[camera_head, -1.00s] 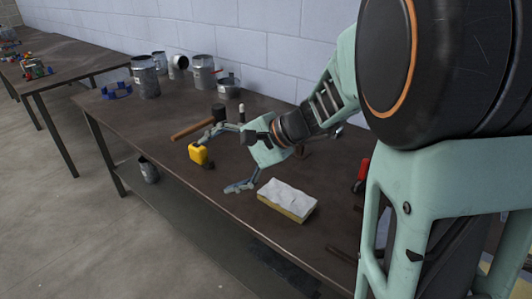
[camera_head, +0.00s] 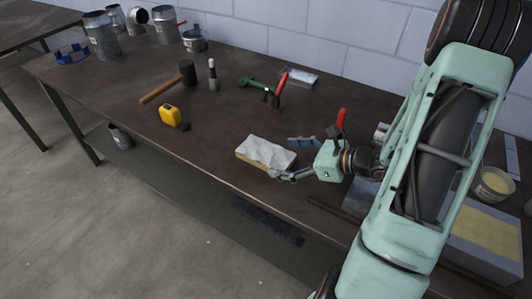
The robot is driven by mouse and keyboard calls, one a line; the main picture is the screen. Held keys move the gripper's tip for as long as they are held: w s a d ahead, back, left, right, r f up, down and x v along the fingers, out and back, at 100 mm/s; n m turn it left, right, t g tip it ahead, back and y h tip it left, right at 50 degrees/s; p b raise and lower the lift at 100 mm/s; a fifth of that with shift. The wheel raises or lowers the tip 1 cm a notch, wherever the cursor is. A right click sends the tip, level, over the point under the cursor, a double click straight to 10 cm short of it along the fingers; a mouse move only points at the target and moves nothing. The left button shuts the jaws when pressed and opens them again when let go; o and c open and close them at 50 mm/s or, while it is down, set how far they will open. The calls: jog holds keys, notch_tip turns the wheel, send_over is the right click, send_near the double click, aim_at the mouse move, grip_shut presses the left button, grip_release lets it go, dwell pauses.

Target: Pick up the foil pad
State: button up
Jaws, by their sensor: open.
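The foil pad (camera_head: 265,152) is a block with a crumpled silvery-white top and a yellowish side. It lies flat near the front edge of the workbench. My gripper (camera_head: 287,160) is open at the pad's right end, with its fingers pointing left. One finger is by the pad's front right corner and the other is behind its right end. Whether either finger touches the pad cannot be told. Nothing is held.
On the dark workbench (camera_head: 215,140), a yellow tape measure (camera_head: 171,115), a mallet (camera_head: 170,82) and green snips (camera_head: 256,83) lie left of and behind the pad. Metal duct pieces (camera_head: 101,36) stand at back left. Red-handled tools (camera_head: 341,119) are behind my gripper. Bench left of the pad is clear.

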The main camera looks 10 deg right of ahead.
aim_at(269, 155)
jog(key=shift+s+d+f+m, duration=0.1)
jog(key=shift+d+f+m, duration=0.05)
jog(key=shift+d+m, duration=0.4)
jog(key=shift+t, duration=0.3)
jog(key=x, duration=0.7)
jog(key=shift+w+a+f+p, duration=0.1)
jog(key=shift+w+f+p, duration=0.05)
jog(key=shift+w+p, duration=0.15)
jog(key=c, duration=1.2)
jog(key=shift+c, duration=0.2)
